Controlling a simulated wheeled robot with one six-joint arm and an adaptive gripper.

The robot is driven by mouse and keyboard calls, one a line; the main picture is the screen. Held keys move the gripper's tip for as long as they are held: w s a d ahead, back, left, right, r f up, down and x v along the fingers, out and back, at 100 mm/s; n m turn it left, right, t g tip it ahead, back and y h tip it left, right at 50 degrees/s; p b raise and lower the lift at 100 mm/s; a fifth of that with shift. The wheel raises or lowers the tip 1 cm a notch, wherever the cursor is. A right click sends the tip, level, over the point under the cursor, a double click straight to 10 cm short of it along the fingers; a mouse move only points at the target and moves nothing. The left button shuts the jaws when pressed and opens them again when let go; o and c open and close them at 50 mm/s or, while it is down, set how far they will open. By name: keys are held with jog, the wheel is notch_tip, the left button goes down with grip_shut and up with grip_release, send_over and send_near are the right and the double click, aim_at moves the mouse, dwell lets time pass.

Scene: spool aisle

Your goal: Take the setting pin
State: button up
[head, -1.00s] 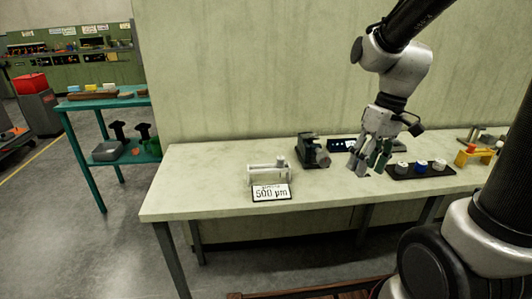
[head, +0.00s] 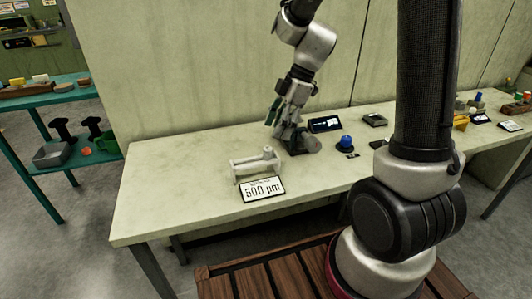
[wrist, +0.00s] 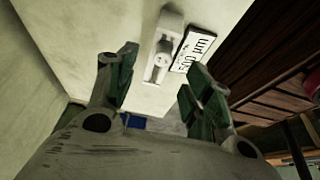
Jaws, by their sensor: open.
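A pale grey holder (head: 243,174) stands on the bench behind a card reading 500 µm (head: 262,189). A round-headed pale piece (head: 267,153) at its right end may be the setting pin; its outline is too small to tell for certain. The holder also shows in the wrist view (wrist: 171,22), with the round-headed piece (wrist: 163,47) beyond and between my fingertips. My gripper (head: 281,117), with green finger pads, is open and empty above the bench, behind and right of the holder, apart from it. In the wrist view my gripper (wrist: 160,76) has its fingers spread wide.
A dark device (head: 301,141) stands right of the holder, close below my gripper. A small display (head: 325,124) and a blue knob (head: 346,142) are farther right. The bench left of the holder (head: 170,190) is clear. A teal shelf (head: 40,120) stands at left.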

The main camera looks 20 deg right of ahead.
aim_at(269, 148)
jog(key=x, duration=0.7)
jog(key=shift+s+a+f, duration=0.1)
jog(key=shift+s+f, duration=0.15)
jog(key=shift+f, duration=0.05)
jog(key=shift+c, duration=0.4)
jog(key=c, duration=0.9)
